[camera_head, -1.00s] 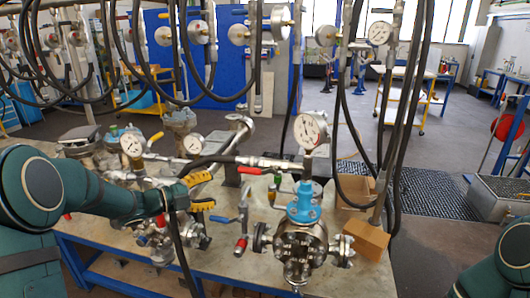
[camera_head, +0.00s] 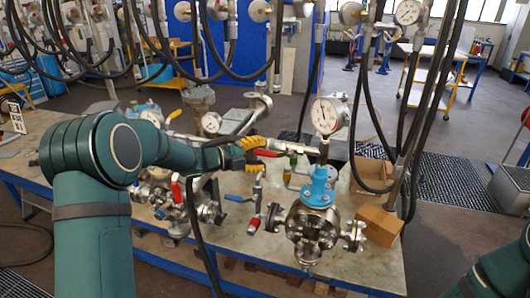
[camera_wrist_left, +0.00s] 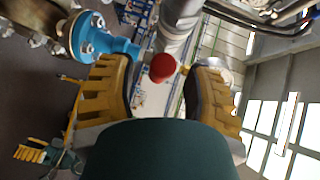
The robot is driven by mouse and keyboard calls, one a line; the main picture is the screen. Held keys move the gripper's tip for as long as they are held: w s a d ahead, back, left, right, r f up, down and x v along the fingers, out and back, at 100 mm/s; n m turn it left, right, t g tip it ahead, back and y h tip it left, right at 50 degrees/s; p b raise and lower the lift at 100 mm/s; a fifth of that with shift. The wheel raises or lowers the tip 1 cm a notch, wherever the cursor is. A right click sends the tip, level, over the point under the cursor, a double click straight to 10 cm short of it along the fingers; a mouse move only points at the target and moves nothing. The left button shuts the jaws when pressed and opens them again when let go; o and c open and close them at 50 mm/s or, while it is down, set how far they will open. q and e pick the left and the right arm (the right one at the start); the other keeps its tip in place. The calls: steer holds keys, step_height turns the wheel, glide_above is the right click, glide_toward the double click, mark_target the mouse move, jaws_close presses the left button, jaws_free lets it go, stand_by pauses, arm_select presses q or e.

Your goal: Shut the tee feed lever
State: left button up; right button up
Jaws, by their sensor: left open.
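The tee feed lever appears to be the red lever (camera_head: 266,153) on the pipe left of the gauge and blue-topped vessel. My left gripper (camera_head: 250,145) reaches in from the left, its yellow finger close to the lever's left end. In the left wrist view the gripper (camera_wrist_left: 157,75) is open, its yellow-brown fingers wide apart. A red rounded end (camera_wrist_left: 162,67), likely the lever's, shows between them, apart from both fingers. Contact cannot be told in the head view. My right gripper is out of view; only part of that arm shows at lower right.
The blue-topped vessel (camera_head: 313,222) and pressure gauge (camera_head: 327,115) stand just right. A red-handled valve (camera_head: 254,222) stands below the lever. Black hoses (camera_head: 430,110) hang in front. A cardboard box (camera_head: 378,225) sits at right. Bare tabletop (camera_head: 350,272) shows near the front edge.

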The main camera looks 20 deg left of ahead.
arm_select(q)
steer(key=shift+x, duration=0.95)
steer(key=shift+s+a, duration=0.1)
jaws_close()
